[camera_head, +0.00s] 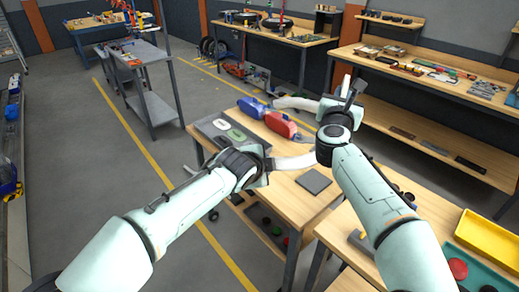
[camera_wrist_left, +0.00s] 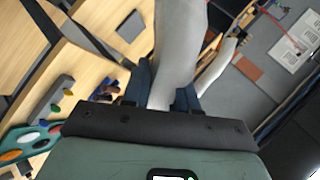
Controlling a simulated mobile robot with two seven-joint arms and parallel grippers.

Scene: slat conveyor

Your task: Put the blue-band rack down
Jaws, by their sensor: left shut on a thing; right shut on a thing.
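My left gripper (camera_head: 266,166) is shut on a pale curved piece (camera_head: 294,162) that juts out to its right. In the left wrist view the same pale piece (camera_wrist_left: 178,45) runs up between the dark blue jaws (camera_wrist_left: 165,96). My right gripper (camera_head: 338,103) is shut, with another pale curved piece (camera_head: 296,103) jutting out to its left. I cannot tell whether these pieces are parts of the blue-band rack. No blue band shows on them. Both grippers are above the near wooden bench (camera_head: 288,187).
A yellow tray (camera_head: 487,236) stands at the right. Grey floor is open at the left.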

